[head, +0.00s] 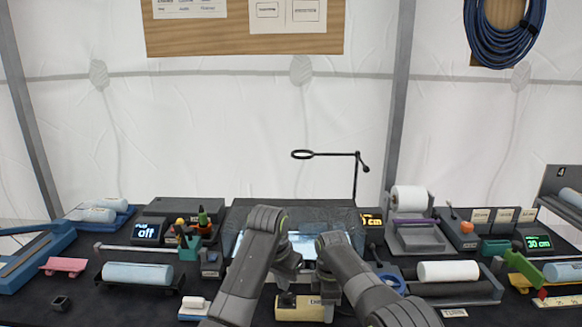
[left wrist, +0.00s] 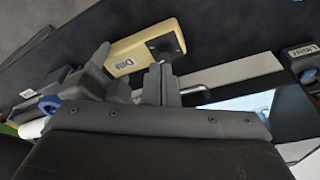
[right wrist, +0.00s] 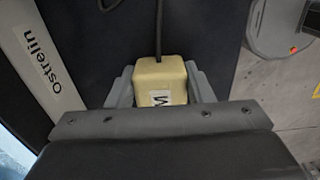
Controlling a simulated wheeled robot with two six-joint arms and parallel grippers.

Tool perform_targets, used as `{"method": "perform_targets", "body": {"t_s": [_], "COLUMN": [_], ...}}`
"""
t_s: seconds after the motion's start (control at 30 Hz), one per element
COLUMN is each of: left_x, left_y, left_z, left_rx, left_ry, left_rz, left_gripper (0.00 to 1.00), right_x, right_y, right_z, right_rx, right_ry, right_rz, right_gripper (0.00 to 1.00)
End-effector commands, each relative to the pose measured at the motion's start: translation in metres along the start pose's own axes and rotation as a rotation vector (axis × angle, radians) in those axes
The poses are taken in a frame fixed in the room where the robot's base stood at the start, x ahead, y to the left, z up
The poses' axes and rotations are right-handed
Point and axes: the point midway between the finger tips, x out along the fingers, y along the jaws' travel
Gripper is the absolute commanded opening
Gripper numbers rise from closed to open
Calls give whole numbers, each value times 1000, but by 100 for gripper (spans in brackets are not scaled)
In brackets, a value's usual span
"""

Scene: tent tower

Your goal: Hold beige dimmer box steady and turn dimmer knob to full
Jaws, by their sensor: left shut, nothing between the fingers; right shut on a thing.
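The beige dimmer box (head: 300,313) sits on the dark table at the front middle. Its label shows in the left wrist view, where the box (left wrist: 130,52) lies tilted across the picture. A dark knob (left wrist: 166,42) is on the box. My left gripper (left wrist: 160,72) is shut and empty, with its tips close to the knob; I cannot tell whether they touch. My right gripper (right wrist: 160,88) is shut on the box (right wrist: 160,72), a finger on each side. In the head view my left gripper (head: 289,283) and right gripper (head: 328,298) partly hide the box.
A lit pale panel (head: 305,243) lies behind the grippers. A blue ring (head: 392,281) lies near my right arm. A dark cable (right wrist: 159,25) runs from the box.

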Motion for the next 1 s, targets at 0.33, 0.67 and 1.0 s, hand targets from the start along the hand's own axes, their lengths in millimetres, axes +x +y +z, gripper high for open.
{"method": "perform_targets", "body": {"t_s": [0.33, 0.67, 1.0], "left_x": [42, 57, 57], "left_y": [1, 0, 0], "left_z": [11, 15, 14], "left_rx": [1, 1, 1], "left_ry": [-2, 0, 0], "left_rz": [1, 1, 1], "left_gripper": [0, 0, 0], "right_x": [0, 0, 0], "right_y": [0, 0, 0], "right_z": [0, 0, 0], "right_rx": [0, -1, -1], "right_ry": [1, 1, 1], "right_rz": [0, 0, 0], "right_gripper": [21, 21, 21]}}
